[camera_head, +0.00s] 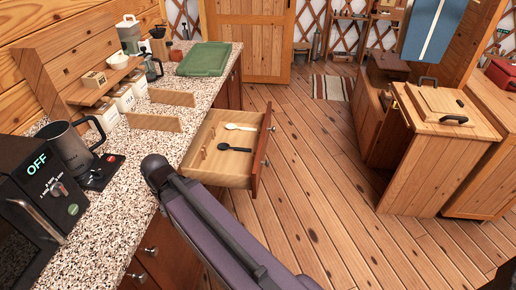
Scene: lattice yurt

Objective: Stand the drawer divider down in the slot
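A wooden drawer (235,131) stands pulled out from the counter front. A white spoon (240,127) and a black spoon (233,148) lie in it. Small upright wooden pieces show at the drawer's left inner side; I cannot tell whether they form the slot. Two thin light-wood boards stand on edge on the counter, a farther one (172,97) and a nearer one (153,122); either may be the divider. My purple-grey arm reaches up from the bottom to the counter edge, nearer than the drawer. My gripper is not visible.
The speckled counter (120,200) holds a microwave (38,195), a dark kettle (70,147), white canisters (106,116) and a green tray (204,59). A wooden cabinet (423,172) stands at right. The plank floor (310,150) between is clear.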

